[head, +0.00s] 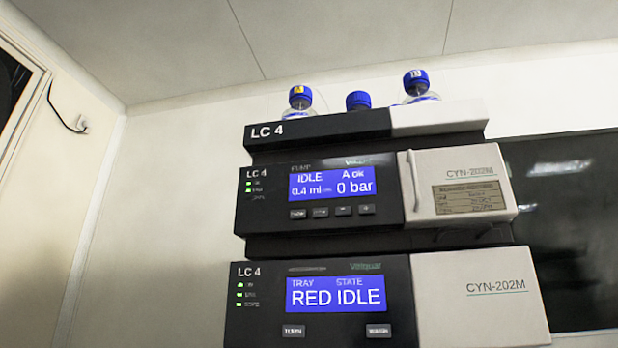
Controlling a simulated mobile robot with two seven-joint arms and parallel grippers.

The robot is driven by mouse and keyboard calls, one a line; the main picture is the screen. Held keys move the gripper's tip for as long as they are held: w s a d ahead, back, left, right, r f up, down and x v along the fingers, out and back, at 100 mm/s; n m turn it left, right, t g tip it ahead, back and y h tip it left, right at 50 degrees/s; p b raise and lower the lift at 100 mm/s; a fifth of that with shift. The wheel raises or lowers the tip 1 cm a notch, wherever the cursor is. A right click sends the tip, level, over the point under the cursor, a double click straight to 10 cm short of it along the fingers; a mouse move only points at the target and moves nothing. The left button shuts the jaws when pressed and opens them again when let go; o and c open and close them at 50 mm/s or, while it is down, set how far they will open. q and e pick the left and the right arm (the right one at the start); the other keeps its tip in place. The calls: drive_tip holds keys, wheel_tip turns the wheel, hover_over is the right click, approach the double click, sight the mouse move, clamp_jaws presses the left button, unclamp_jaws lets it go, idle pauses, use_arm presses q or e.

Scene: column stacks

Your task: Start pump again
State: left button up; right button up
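The pump module (275,212) of the LC 4 stack is in the middle of the head view. Its blue screen (332,182) reads IDLE, A ok, 0.4 ml and 0 bar. A row of small grey buttons (332,211) sits under the screen, their labels too small to read surely. Small green lights show at the left of the panel. The white right-hand front (460,212) is marked CYN-202M and has a handle at its left edge. Neither of my grippers is in view.
Below the pump is another module (265,325), its screen (336,294) reading TRAY RED, STATE IDLE, with two buttons. Blue-capped bottles (416,83) stand on the top module (320,131). A dark panel (570,230) is at the right, a pale wall (170,200) at the left.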

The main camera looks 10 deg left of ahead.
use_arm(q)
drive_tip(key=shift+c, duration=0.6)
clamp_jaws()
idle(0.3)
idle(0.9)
